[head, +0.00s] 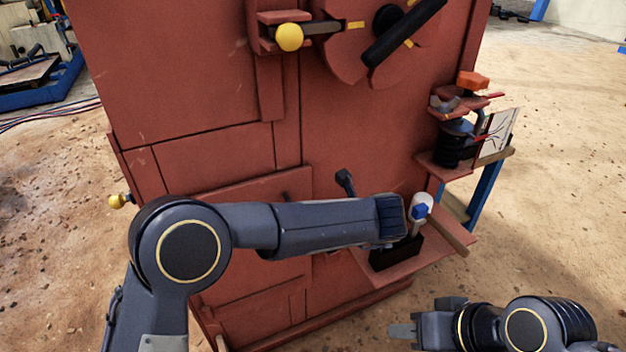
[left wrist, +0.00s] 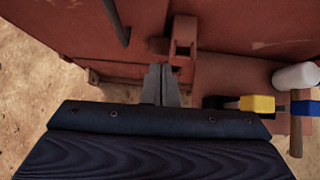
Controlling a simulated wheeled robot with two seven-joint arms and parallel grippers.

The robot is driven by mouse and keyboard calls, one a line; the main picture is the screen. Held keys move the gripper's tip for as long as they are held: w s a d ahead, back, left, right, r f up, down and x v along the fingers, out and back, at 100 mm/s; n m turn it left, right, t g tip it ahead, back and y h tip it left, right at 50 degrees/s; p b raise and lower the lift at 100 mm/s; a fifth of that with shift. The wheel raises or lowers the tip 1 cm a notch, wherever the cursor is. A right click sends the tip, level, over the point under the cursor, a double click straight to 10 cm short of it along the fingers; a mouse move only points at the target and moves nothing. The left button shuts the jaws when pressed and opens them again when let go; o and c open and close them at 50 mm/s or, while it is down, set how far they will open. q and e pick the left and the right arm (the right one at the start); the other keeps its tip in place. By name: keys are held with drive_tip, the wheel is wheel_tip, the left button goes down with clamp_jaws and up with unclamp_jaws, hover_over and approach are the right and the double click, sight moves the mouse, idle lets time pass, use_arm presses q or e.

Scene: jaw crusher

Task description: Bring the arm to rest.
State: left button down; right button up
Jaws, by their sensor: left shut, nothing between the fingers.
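My left arm (head: 320,226) reaches across the front of the red crusher (head: 215,90) in the head view. Its wrist hides the left gripper there. In the left wrist view the left gripper (left wrist: 161,85) is shut and empty, its fingers near a red block (left wrist: 183,40) on the machine; I cannot tell whether they touch. My right gripper (head: 403,331) is low at the right in the head view, apart from the machine and over the floor. It shows edge-on, so its opening cannot be told.
A red shelf (head: 432,257) beside my left wrist bears a white-headed tool (head: 422,203). A yellow knob (head: 289,37) and a black handle (head: 404,32) stick out above. A side bracket holds an orange knob (head: 473,81). Bare floor (head: 560,200) lies right.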

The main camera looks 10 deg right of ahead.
use_arm(q)
drive_tip(key=w+a+r+m+t+h, duration=0.3)
drive_tip(key=a+r+m, duration=0.25)
drive_tip(key=r, duration=0.35)
drive_tip(key=w+a+r+m+t+h, duration=0.2)
drive_tip(key=w+a+r+m+t, duration=0.25)
drive_tip(key=r, duration=0.45)
drive_tip(key=s+a+r+m+g+h, duration=0.2)
drive_tip(key=s+a+r+m+h, duration=0.25)
drive_tip(key=a+m, duration=0.35)
drive_tip(key=s+a+f+m+g+y, duration=0.1)
drive_tip(key=s+a+f+m+g, duration=0.2)
drive_tip(key=s+a+f+m, duration=0.5)
drive_tip(key=s+a+f+m+g+y, duration=0.1)
drive_tip(key=s+a+f+m+g, duration=0.25)
drive_tip(key=s, duration=0.85)
drive_tip(key=s+a+f+m+g+y, duration=0.1)
drive_tip(key=s+a+f+m+g, duration=0.1)
drive_tip(key=s+a+f+m, duration=0.7)
drive_tip(key=s+d+r+p, duration=0.2)
drive_tip(key=d+r+p, duration=0.1)
drive_tip(key=r+p, duration=1.2)
wheel_tip(320, 180, up, 2)
drive_tip(key=shift+s+n, duration=0.15)
drive_tip(key=shift+n, duration=0.3)
